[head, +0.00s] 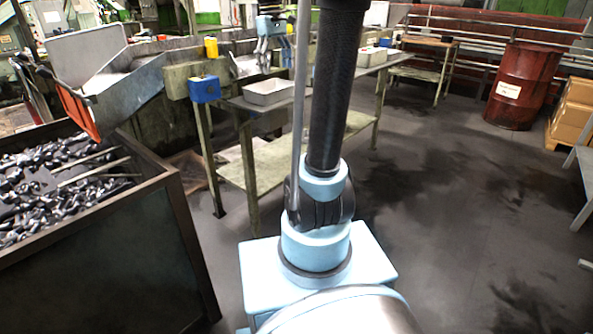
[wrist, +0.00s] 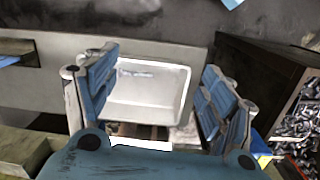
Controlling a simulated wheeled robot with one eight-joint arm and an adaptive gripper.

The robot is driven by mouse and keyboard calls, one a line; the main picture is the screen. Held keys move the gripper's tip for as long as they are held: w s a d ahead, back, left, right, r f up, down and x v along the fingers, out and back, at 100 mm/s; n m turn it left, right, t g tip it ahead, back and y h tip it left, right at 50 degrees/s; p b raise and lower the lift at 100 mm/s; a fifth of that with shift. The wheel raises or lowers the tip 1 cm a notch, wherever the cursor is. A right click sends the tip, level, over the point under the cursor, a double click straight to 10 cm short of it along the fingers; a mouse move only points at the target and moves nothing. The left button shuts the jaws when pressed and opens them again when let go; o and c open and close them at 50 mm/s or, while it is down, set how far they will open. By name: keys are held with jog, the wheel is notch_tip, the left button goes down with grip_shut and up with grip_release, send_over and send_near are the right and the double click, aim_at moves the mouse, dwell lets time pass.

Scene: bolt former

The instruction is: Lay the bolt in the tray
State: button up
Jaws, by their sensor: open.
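A pale, shallow rectangular tray (head: 268,99) lies on the metal bench. In the wrist view the tray (wrist: 150,103) shows between and below the fingers. My gripper (head: 272,60) is above the bench, behind the tray in the head picture, with its fingers pointing down. In the wrist view its blue fingers (wrist: 160,62) are wide apart with nothing between them. A small dark mark (wrist: 133,73) shows in the tray near its upper left; I cannot tell whether it is the bolt.
A large dark bin (head: 100,255) full of loose bolts stands at the left. A blue box (head: 205,89) hangs at the bench's left end. Another tray (head: 372,54) stands farther along. A red drum (head: 522,88) is at the back right.

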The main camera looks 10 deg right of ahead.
jog(key=s+f+m+t, duration=0.2)
jog(key=s+f+m, duration=0.3)
jog(key=s+f, duration=2.1)
jog(key=shift+s+d+m+t+y, duration=0.3)
jog(key=shift+s+t+y, duration=0.1)
jog(key=shift+s, duration=0.7)
jog(key=shift+w+f, duration=0.25)
jog(key=shift+w, duration=0.2)
